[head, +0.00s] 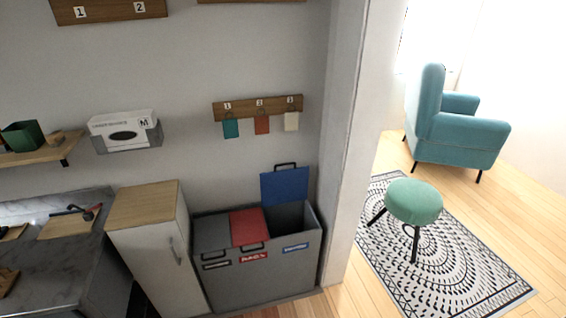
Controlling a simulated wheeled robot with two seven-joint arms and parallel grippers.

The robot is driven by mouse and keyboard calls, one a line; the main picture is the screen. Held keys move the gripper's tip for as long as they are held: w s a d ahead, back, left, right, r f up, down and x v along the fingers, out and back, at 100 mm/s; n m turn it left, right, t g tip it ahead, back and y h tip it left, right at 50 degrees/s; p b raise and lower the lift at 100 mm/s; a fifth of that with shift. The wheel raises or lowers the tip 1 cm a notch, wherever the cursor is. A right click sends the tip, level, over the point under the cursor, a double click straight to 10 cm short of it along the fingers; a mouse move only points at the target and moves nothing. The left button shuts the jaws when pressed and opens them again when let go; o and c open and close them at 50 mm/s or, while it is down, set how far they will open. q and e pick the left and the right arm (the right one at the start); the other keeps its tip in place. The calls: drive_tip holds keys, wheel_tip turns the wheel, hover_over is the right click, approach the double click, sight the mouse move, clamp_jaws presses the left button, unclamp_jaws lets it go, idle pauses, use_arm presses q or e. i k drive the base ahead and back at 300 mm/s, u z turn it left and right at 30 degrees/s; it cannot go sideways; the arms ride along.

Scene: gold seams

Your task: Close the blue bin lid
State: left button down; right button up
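The blue bin lid (285,185) stands open, tilted up toward the wall, with a dark handle on its top edge. It belongs to the right compartment of a grey three-part bin (240,282). That compartment's dark opening shows below the lid, and a blue label (296,248) is on the front. The red lid (249,226) in the middle and the grey lid (211,232) on the left lie shut. Neither of my grippers shows in the head view.
A white cabinet with a wooden top (146,191) stands left of the bin. A wall post (349,150) rises close to its right. Beyond it are a green stool (413,201), a patterned rug (455,270) and a teal armchair (455,135). A hook rack (258,108) hangs above.

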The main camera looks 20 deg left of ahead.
sight(278, 187)
drive_tip(key=i, duration=1.3)
drive_tip(key=z, duration=0.55)
drive_tip(key=i, duration=0.45)
drive_tip(key=u, duration=0.2)
